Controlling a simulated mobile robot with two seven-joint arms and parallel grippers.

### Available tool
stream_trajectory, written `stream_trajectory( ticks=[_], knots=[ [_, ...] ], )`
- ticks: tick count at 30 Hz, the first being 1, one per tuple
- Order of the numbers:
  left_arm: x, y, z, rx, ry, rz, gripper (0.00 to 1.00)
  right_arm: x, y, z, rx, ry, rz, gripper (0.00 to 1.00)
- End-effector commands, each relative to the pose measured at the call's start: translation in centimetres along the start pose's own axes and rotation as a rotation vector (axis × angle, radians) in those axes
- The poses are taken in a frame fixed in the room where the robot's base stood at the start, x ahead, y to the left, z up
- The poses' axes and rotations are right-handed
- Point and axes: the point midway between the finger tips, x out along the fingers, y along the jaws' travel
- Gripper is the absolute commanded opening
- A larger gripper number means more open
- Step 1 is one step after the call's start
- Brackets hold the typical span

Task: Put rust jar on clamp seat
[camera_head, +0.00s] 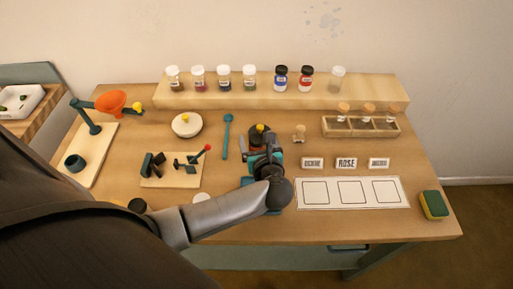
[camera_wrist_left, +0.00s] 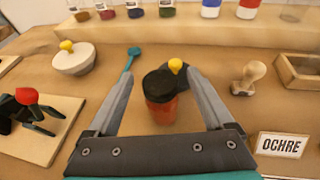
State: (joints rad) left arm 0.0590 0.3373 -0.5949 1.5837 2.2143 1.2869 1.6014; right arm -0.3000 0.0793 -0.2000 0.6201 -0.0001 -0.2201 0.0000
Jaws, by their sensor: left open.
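The rust jar (camera_wrist_left: 160,112), rust-red with a black lid (camera_wrist_left: 158,84), stands upright on the table in the left wrist view. My left gripper (camera_wrist_left: 161,75) is open, with one finger on each side of the jar; I cannot tell whether either finger touches it. In the head view my left gripper (camera_head: 261,148) covers most of the jar's place. The clamp board (camera_head: 160,182) lies to the left, with black blocks (camera_head: 152,164) and a black clamp (camera_head: 190,163) with a red-tipped lever. It also shows at the left of the left wrist view (camera_wrist_left: 40,150).
A dark piece with a yellow knob (camera_wrist_left: 176,65) stands just behind the jar. A teal spoon (camera_head: 226,135), a white lidded bowl (camera_head: 187,131) and a wooden stamp (camera_head: 299,133) are nearby. A shelf (camera_head: 150,98) with several jars runs along the back.

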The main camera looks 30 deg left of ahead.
Motion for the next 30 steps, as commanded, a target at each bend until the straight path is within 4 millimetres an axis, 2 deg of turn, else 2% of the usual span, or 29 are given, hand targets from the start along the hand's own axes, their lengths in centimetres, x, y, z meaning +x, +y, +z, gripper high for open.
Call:
stream_trajectory(
  ticks=[9, 30],
  knots=[
    [0.55, 0.03, -0.01, -0.001, 0.000, 0.000, 0.85, 0.04, -0.01, 0.01, 0.000, 0.000, 0.000, 0.50],
    [0.50, 0.02, -0.04, 0.000, 0.001, 0.001, 0.06, 0.03, 0.00, 0.01, 0.000, 0.000, 0.000, 0.50]
  ],
)
